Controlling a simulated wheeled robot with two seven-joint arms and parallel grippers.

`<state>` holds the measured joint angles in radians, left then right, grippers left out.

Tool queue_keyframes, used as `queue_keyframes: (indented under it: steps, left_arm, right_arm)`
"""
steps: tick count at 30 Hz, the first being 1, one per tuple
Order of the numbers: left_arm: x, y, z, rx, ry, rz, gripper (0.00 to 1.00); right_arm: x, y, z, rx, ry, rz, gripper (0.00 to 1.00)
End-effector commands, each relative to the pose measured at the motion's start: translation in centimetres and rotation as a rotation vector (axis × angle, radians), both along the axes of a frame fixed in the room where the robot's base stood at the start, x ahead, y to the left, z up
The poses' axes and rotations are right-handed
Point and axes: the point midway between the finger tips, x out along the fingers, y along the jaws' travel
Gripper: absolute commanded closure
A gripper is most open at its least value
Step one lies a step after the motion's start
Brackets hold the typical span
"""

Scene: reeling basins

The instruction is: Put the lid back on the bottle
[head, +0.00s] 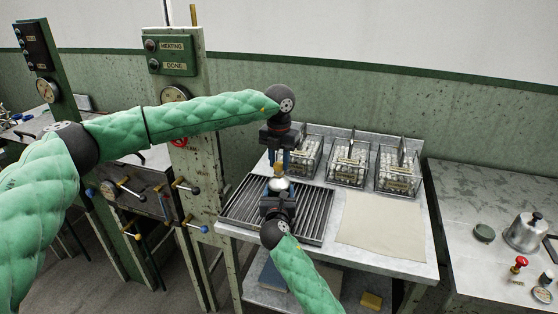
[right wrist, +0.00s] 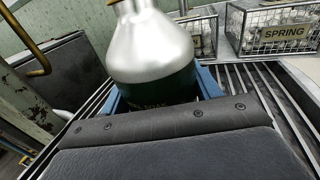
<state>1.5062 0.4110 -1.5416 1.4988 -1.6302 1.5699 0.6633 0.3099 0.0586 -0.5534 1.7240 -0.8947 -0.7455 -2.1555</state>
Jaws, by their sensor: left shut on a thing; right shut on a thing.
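A silver bottle (head: 279,184) with a dark green lower band stands upright above the slatted rack. It fills the upper middle of the right wrist view (right wrist: 152,45), where its top is cut off. My right gripper (head: 278,191) comes from below in the head view and is shut on the bottle, its blue fingers at the green band. My left gripper (head: 280,164) points down directly above the bottle and is shut on the small lid (head: 279,169), mostly hidden between its blue fingers. I cannot tell whether lid and bottle neck touch.
The slatted metal rack (head: 240,207) lies under the grippers. Several wire baskets of white cocoons (head: 347,172) stand behind. A beige cloth (head: 383,225) lies to the right. A kettle (head: 525,232) stands on the right table.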

Motion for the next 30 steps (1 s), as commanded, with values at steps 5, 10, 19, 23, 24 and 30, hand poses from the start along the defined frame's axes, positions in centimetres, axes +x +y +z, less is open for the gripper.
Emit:
queue_keyframes:
  steps: [5, 10, 19, 23, 24, 30]
  left_arm:
    - [0.0, 0.0, -0.3, 0.0, 0.001, 0.0, 0.9]
    - [0.0, 0.0, -0.6, 0.0, 0.001, 0.0, 0.9]
    - [0.0, 0.0, -1.1, 0.0, 0.001, 0.0, 0.9]
    - [0.0, 0.0, -1.1, 0.0, 0.001, -0.011, 0.9]
    - [0.0, 0.0, -1.1, 0.0, 0.001, -0.028, 0.9]
    - [0.0, 0.0, -1.1, 0.0, 0.0, -0.257, 0.9]
  right_arm:
    - [0.0, 0.0, -0.1, 0.0, 0.001, 0.0, 0.79]
    - [0.0, 0.0, -0.1, 0.0, 0.001, 0.0, 0.79]
    - [0.0, 0.0, -0.1, 0.0, 0.001, 0.0, 0.79]
    - [0.0, 0.0, -0.1, 0.0, 0.001, 0.0, 1.0]
    - [0.0, 0.0, -0.1, 0.0, 0.001, 0.0, 1.0]
    - [0.0, 0.0, -0.1, 0.0, 0.001, 0.0, 1.0]
